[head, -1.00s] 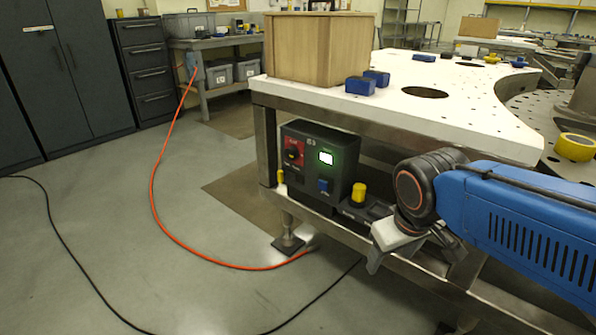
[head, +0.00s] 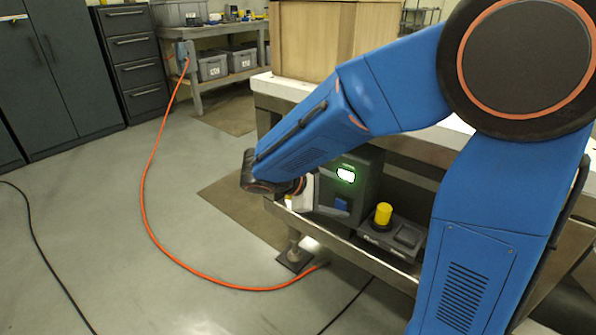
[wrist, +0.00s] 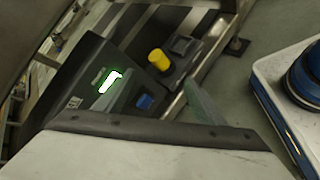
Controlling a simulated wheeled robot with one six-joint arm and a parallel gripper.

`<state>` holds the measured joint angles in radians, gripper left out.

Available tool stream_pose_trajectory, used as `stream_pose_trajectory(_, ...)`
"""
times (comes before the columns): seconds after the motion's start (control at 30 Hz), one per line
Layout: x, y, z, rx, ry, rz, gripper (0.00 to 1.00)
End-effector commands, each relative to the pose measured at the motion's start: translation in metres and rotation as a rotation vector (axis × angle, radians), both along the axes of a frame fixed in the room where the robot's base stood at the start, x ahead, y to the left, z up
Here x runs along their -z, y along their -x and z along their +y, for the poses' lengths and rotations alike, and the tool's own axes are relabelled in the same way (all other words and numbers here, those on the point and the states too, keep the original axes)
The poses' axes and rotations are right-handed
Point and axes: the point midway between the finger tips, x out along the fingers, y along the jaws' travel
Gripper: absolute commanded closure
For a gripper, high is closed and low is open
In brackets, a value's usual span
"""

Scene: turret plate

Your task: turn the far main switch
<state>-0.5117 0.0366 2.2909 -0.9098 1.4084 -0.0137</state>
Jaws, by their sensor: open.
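The dark control box (head: 362,192) sits on the lower shelf of the white-topped table, with a lit green display (head: 346,174) and a blue button (head: 341,204). The red panel with its black rotary switch is hidden behind my arm and gripper in the head view. My gripper (head: 306,193) is open, in front of the left part of the box face; I cannot tell whether it touches. In the wrist view the box (wrist: 75,88) tilts at upper left, its display (wrist: 109,81) and blue button (wrist: 144,101) visible; the red switch is not in sight there.
A yellow knob (head: 383,213) stands on a low unit right of the box. The wooden crate (head: 310,40) is on the table top. An orange cable (head: 150,170) runs over the floor to a grey box (head: 181,50) at the far bench.

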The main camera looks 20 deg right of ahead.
Motion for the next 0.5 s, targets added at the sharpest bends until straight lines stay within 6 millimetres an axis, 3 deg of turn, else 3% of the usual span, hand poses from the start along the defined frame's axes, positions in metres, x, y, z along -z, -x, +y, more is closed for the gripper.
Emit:
stream_pose_trajectory(0.2,0.012,-0.053,0.051,-0.177,0.226,0.046,0.37)
stream_pose_trajectory(0.5,0.036,-0.108,0.141,-0.412,0.507,0.052,0.37)
